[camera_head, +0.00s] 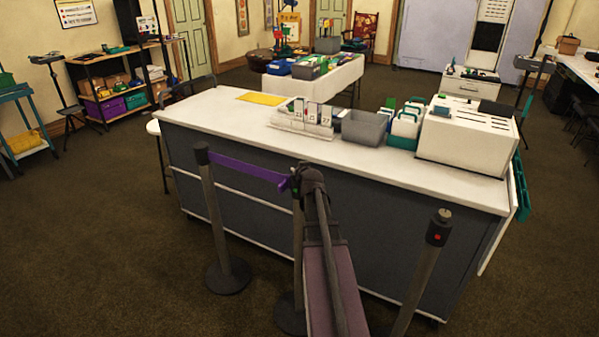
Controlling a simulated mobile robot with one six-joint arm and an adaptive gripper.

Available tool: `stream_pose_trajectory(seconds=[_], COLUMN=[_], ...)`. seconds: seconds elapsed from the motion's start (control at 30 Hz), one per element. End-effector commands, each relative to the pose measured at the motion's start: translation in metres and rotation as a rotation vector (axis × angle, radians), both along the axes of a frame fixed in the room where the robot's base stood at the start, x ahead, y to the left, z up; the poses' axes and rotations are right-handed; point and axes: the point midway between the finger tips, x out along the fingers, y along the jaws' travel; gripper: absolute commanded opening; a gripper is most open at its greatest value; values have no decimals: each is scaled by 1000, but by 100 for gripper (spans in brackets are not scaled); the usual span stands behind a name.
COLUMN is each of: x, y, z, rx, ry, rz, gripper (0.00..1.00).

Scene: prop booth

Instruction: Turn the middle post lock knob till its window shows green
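The middle post (298,255) stands in front of the counter, its base and pole partly hidden behind my arm. My gripper (306,178) is at the top of this post and covers its head and lock knob. I cannot tell whether it touches the knob or how far its fingers are open. A small green patch (294,189) shows at the left of the gripper, but it is too small to tell if it is the window. A purple belt (246,168) runs from the left post (213,215) to the middle post's head.
The right post (421,279) has a pale knob (444,213) and a red window (438,237). The white-topped counter (222,107) behind the posts holds a grey bin (364,128), cards and a white box (467,138). Dark carpet is clear at the left.

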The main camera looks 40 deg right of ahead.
Motion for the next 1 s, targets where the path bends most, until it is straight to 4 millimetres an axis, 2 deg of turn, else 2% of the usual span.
stream_pose_trajectory(seconds=[0.4,0.43,0.53,1.0], x=[-3,-2,-2,0], y=[0,0,0,0], z=[-1,-1,-1,0], rx=[-2,-2,-2,-1], ry=[5,4,3,1], rz=[3,2,2,3], gripper=[7,61,90,90])
